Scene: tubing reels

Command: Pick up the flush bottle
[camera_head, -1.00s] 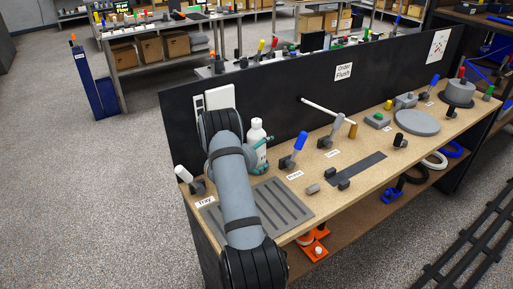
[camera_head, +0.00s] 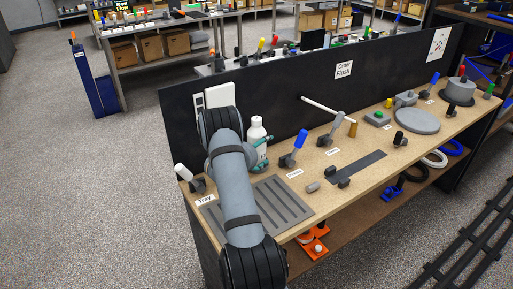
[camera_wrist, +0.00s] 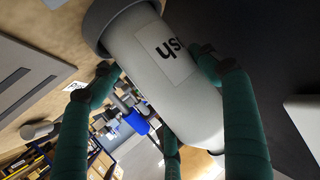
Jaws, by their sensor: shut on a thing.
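The flush bottle (camera_head: 256,130) is white with a narrow white cap and stands upright near the black back panel, partly behind my arm in the head view. In the wrist view the bottle (camera_wrist: 165,75) shows a label ending in "sh" and a grey ring at its bench-side end. My gripper (camera_head: 264,155) has teal fingers closed around the bottle's body. In the wrist view the gripper's green fingers (camera_wrist: 160,68) lie on both sides of it. The bottle's underside is hidden, so I cannot tell whether it touches the bench.
A grooved grey tray (camera_head: 270,205) lies in front of the bottle. A blue-handled lever (camera_head: 299,141) stands to its right, and a white-handled lever (camera_head: 186,175) at the bench's left end. The black panel (camera_head: 290,100) closes off the back.

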